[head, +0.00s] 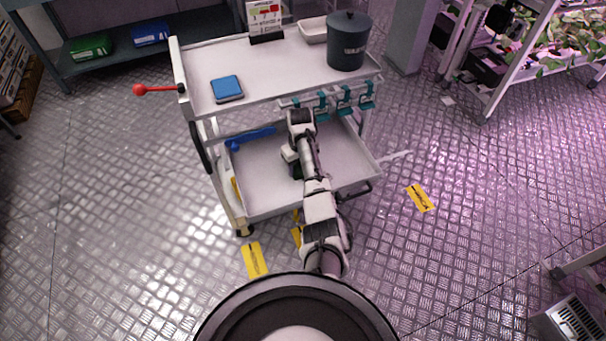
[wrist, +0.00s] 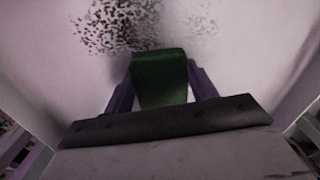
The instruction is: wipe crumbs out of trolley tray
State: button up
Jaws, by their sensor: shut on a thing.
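The trolley's lower tray (head: 250,184) is pale and shallow, and my arm reaches into it from the front. In the wrist view, a patch of dark crumbs (wrist: 112,26) lies on the tray floor just beyond my gripper (wrist: 160,88). My gripper is shut on a dark green wiping piece (wrist: 160,72), held between its two fingers. The crumbs cannot be made out in the head view, where my arm covers part of the tray. I cannot tell whether the green piece touches the floor.
A blue tool (head: 252,138) lies at the tray's back left. The trolley's top shelf (head: 275,68) overhangs it, with teal clips (head: 344,98) along the front edge. A red-knobbed lever (head: 140,90) sticks out left.

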jog(key=shift+w+a, duration=0.1)
jog(key=shift+w, duration=0.3)
